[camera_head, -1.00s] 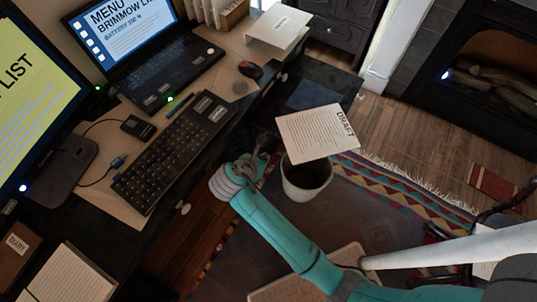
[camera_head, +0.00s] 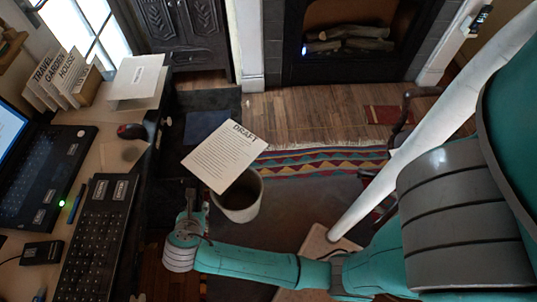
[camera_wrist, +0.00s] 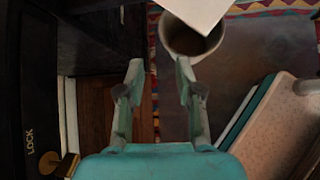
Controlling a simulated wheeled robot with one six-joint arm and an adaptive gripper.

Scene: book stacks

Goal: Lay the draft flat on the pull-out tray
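The draft (camera_head: 225,157), a white printed sheet headed DRAFT, lies over the far side of a pale round bin (camera_head: 240,208), partly covering its mouth. A corner of it shows at the top of the wrist view (camera_wrist: 198,10). My gripper (camera_head: 190,200) is left of the bin, below the sheet's lower left. In the wrist view its two fingers (camera_wrist: 159,68) are apart with nothing between them, and the sheet is beyond the tips. A dark low surface with a dark blue pad (camera_head: 205,126) sits right of the desk; I cannot tell if it is the pull-out tray.
The desk on the left holds a keyboard (camera_head: 97,240), a mouse (camera_head: 131,131) and a laptop (camera_head: 42,178). A panel marked LOCK (camera_wrist: 25,120) is at the wrist view's left. A striped rug (camera_head: 310,168) lies right of the bin. Wooden floor beyond is mostly clear.

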